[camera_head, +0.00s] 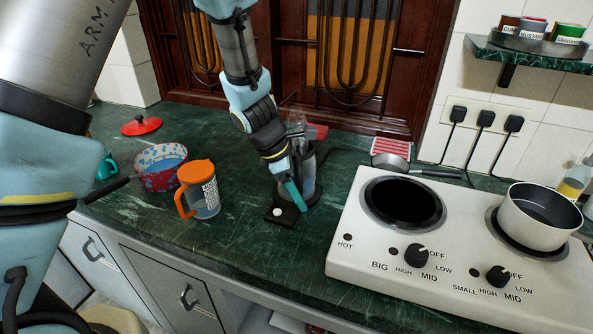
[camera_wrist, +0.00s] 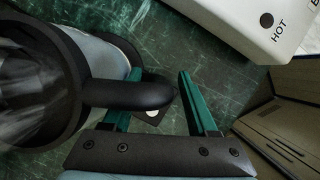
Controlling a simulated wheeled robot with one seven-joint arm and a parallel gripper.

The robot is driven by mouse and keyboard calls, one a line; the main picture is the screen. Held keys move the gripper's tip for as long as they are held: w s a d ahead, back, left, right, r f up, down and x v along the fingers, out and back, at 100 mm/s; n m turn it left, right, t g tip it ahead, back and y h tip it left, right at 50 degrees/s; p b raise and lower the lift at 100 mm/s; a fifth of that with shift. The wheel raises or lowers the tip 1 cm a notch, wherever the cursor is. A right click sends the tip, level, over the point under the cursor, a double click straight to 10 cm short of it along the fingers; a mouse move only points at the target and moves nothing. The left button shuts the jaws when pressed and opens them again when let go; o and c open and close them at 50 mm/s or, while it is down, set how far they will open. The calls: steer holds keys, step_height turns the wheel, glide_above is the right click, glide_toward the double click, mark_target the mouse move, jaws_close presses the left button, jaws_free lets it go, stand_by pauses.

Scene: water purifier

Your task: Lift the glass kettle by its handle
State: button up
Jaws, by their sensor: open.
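The glass kettle (camera_head: 309,172) stands upright on its black base (camera_head: 284,216), which has a white button at the front. In the head view my arm partly hides it. My gripper (camera_head: 297,198) points down at its front side. In the wrist view the glass kettle (camera_wrist: 98,52) fills the left, and its black handle (camera_wrist: 130,94) reaches right toward the gap between the green fingers of my gripper (camera_wrist: 158,76). The fingers are apart. The handle overlaps the left finger in this view; I cannot tell whether they touch.
The white two-burner stove (camera_head: 350,230) stands close right of the kettle, with a pot (camera_head: 540,215) on it. An orange-lidded jug (camera_head: 203,190) and a patterned pot (camera_head: 160,168) stand left. A small pan (camera_head: 392,162) lies behind the stove. Green counter (camera_head: 245,235) is clear between jug and kettle.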

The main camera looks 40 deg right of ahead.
steer(key=shift+c, duration=0.2)
jaws_close()
stand_by(0.3)
stand_by(1.0)
